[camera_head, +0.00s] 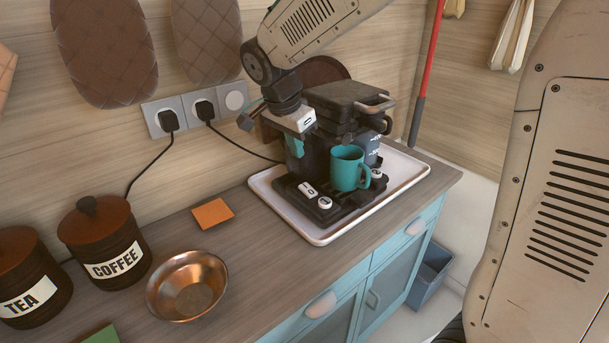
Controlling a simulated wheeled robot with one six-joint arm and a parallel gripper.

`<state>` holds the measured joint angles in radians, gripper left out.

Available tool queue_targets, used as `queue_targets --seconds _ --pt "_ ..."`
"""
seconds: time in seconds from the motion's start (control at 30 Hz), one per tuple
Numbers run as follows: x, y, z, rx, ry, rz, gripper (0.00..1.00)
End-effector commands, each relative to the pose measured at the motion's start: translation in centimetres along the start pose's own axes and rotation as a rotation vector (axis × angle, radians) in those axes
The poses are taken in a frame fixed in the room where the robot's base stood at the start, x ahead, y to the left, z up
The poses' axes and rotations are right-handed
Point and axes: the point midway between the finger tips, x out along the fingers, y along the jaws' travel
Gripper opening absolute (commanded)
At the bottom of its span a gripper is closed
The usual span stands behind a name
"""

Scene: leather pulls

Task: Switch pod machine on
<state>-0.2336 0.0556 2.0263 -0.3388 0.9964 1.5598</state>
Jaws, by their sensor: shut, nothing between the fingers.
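The pod machine (345,98) is dark, with a hinged lid and a metal handle, and stands on a white tray (319,239). A teal mug (347,169) sits on its front platform. The platform carries a white rectangular control (308,190), a round pale-topped knob (325,203) and another small round control (377,173) right of the mug. Labels are too small to read. My gripper (295,147) is shut and empty at the machine's left side, above and behind the white control. Its tips are partly lost against the dark body; contact cannot be told.
Two black plugs (168,121) (204,110) sit in the wall sockets, with cords along the counter. Coffee (105,250) and tea (28,285) canisters, a copper bowl (187,286) and an orange square (212,213) are at left. The counter (262,262) before the tray is clear.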

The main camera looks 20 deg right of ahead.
Motion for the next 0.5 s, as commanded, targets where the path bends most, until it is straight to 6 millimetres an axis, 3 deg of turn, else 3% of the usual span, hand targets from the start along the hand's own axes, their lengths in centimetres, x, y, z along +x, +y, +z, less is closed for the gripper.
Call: queue_targets --seconds 0.17,0.5 --pt "0.01 -0.10 0.09 0.089 0.001 -0.005 0.00" --pt "0.05 -0.06 0.12 0.097 0.001 -0.004 0.00"
